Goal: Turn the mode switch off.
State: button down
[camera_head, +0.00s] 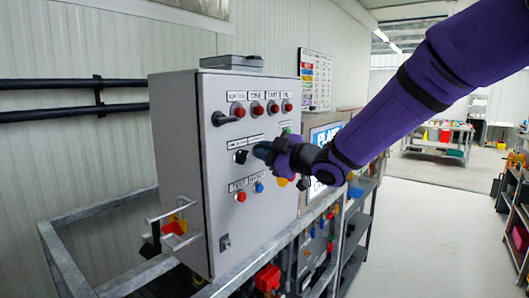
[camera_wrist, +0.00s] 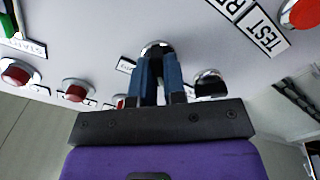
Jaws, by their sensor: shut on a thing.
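The grey control cabinet (camera_head: 222,210) faces me with two dark switches in its middle row. My gripper (camera_head: 262,152) is at the right one of these in the head view. In the wrist view, my blue fingers (camera_wrist: 158,75) are shut on a switch with a chrome collar (camera_wrist: 157,46). The fingers hide most of its knob, so I cannot tell its position. A second black switch with a chrome collar (camera_wrist: 211,82) is beside them; it also shows left of my gripper in the head view (camera_head: 241,156). The labels near both are not readable, so I cannot tell which is the mode switch.
Several red lamps (camera_head: 257,109) line the cabinet's upper part, with a black handle (camera_head: 222,118) at the left. A red button (camera_head: 241,197) and a blue button (camera_head: 259,188) sit below my gripper. A metal rail (camera_head: 64,262) runs around the cabinet. The right floor (camera_head: 440,220) is clear.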

jog(key=shift+w+d+m, duration=0.1)
jog(key=shift+d+m, duration=0.05)
jog(key=shift+m, duration=3.95)
jog(key=c, duration=1.2)
grip_release()
jog(key=v, duration=1)
jog(key=shift+s+d, duration=0.25)
jog(key=shift+d, duration=0.05)
